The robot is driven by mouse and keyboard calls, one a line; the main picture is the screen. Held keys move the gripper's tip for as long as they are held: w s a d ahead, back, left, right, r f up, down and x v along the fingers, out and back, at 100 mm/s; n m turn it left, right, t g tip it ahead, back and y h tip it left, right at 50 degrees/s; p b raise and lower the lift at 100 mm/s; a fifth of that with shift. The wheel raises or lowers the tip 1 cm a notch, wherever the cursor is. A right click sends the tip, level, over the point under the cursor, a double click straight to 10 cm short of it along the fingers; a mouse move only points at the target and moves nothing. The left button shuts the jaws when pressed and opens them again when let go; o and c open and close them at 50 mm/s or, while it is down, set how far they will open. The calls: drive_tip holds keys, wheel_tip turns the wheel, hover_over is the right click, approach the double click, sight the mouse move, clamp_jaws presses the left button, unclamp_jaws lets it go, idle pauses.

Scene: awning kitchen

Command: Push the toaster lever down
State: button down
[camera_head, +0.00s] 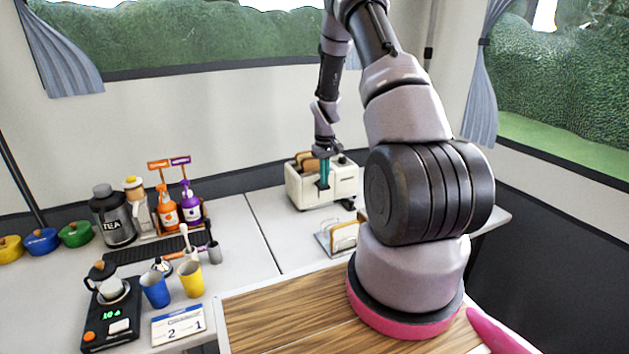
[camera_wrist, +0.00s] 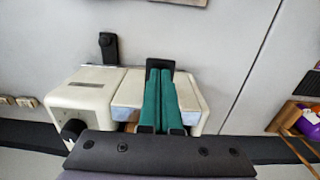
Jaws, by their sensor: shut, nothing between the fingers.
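The cream toaster (camera_head: 345,183) stands on the white counter against the back wall, with bread slices (camera_head: 306,161) in its top. It also fills the middle of the wrist view (camera_wrist: 85,94). A black tab (camera_head: 347,204), which looks like the lever, sticks out low at the toaster's front right; it also shows in the wrist view (camera_wrist: 108,47). My gripper (camera_head: 324,185) is shut and empty, its teal fingers pointing down at the toaster's front. In the wrist view the fingertips (camera_wrist: 160,66) lie to the right of the black tab, apart from it. Whether they touch the toaster I cannot tell.
A rack with bread (camera_head: 343,237) stands in front of the toaster. Bottles (camera_head: 168,208), a tea canister (camera_head: 112,216), cups (camera_head: 191,279) and a scale (camera_head: 112,318) are on the left. Bare counter (camera_head: 245,225) lies left of the toaster.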

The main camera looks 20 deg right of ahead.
sight(324, 188)
drive_tip(key=shift+f, duration=2.5)
drive_tip(key=shift+r, duration=0.15)
drive_tip(key=shift+r, duration=4.45)
